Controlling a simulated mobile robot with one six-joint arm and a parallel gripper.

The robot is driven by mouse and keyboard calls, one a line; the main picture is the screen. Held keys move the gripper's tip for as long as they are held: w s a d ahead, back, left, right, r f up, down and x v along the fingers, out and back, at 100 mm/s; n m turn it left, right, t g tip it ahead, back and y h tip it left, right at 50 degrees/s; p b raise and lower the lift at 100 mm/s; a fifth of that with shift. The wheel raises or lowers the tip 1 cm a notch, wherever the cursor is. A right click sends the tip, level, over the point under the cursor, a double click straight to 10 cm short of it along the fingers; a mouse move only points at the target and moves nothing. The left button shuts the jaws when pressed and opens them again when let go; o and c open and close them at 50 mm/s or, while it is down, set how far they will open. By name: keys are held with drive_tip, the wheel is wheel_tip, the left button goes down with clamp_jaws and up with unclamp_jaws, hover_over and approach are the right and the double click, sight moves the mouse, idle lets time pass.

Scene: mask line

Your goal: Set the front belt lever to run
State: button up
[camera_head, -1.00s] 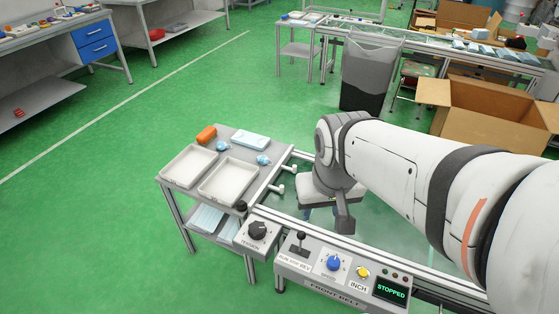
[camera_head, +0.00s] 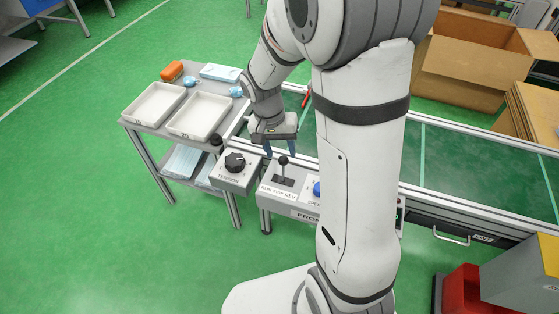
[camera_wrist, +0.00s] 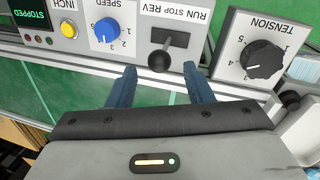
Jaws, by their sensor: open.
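The front belt lever (camera_head: 283,162) is a black knob on a stem in a dark slot, on the grey control panel (camera_head: 303,214) labelled RUN STOP REV. It looks near the middle of its slot. In the wrist view the lever knob (camera_wrist: 159,61) lies between my blue fingertips. The wrist view display (camera_wrist: 27,16) reads STOPPED. My gripper (camera_head: 281,150) is open and empty, just behind the lever in the head view; it also shows in the wrist view (camera_wrist: 158,70). Whether the fingers are level with the knob I cannot tell.
The TENSION dial (camera_head: 235,161) is left of the lever. The blue speed dial (camera_wrist: 106,30) and yellow inch button (camera_wrist: 69,30) sit beside it. White trays (camera_head: 199,114) stand on a side table. My arm hides the panel's right part in the head view.

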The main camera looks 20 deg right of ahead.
sight(282, 157)
drive_tip(key=f, duration=0.3)
drive_tip(key=d+f, duration=0.1)
drive_tip(key=shift+s+f+b, duration=0.2)
drive_tip(key=shift+f+b, duration=0.15)
drive_tip(key=shift+f, duration=0.05)
clamp_jaws()
